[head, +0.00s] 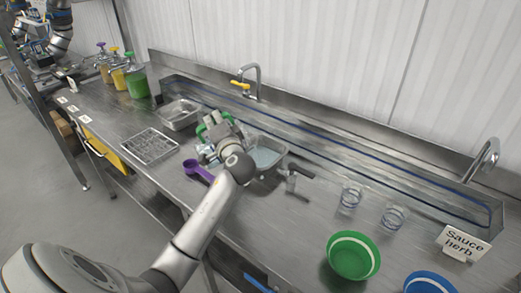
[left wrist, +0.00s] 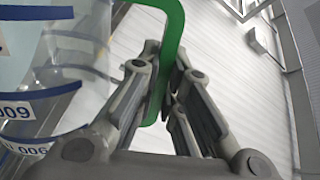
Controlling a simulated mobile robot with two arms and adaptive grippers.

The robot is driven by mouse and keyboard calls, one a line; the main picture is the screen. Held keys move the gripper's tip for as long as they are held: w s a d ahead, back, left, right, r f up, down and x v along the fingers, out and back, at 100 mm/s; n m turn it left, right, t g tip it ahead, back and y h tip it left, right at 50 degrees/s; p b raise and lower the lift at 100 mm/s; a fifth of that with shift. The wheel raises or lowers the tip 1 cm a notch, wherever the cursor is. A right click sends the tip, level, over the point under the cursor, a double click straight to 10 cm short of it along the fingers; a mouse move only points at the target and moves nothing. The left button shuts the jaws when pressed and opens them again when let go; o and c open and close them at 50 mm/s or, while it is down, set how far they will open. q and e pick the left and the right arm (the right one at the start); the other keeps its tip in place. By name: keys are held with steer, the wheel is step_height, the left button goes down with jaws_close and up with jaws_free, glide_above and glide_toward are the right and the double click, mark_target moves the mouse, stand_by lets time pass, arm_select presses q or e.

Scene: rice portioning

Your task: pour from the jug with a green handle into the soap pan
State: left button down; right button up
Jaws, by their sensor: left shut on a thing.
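My left gripper (head: 222,128) is shut on the green handle (left wrist: 174,40) of a clear jug. In the left wrist view the jug (left wrist: 50,75) has blue bands and number labels and fills the left side. In the head view my gripper and wrist hide most of the jug, so its tilt and contents are hard to tell. A metal pan with pale bluish contents (head: 284,152), which looks like the soap pan, sits just right of my gripper, partly behind my wrist. I see no stream of liquid. My right gripper is not in view.
A second metal pan (head: 181,121), a wire rack (head: 150,146) and a purple scoop (head: 199,171) lie to the left. Two clear cups (head: 350,196), a green bowl (head: 353,257) and a blue bowl (head: 430,283) stand right. Taps (head: 251,85) rise behind.

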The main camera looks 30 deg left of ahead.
arm_select(q)
steer(key=shift+w+d+r+m+p, duration=0.1)
steer(key=shift+w+r+m+p, duration=0.05)
steer(key=shift+w+m+p, duration=0.15)
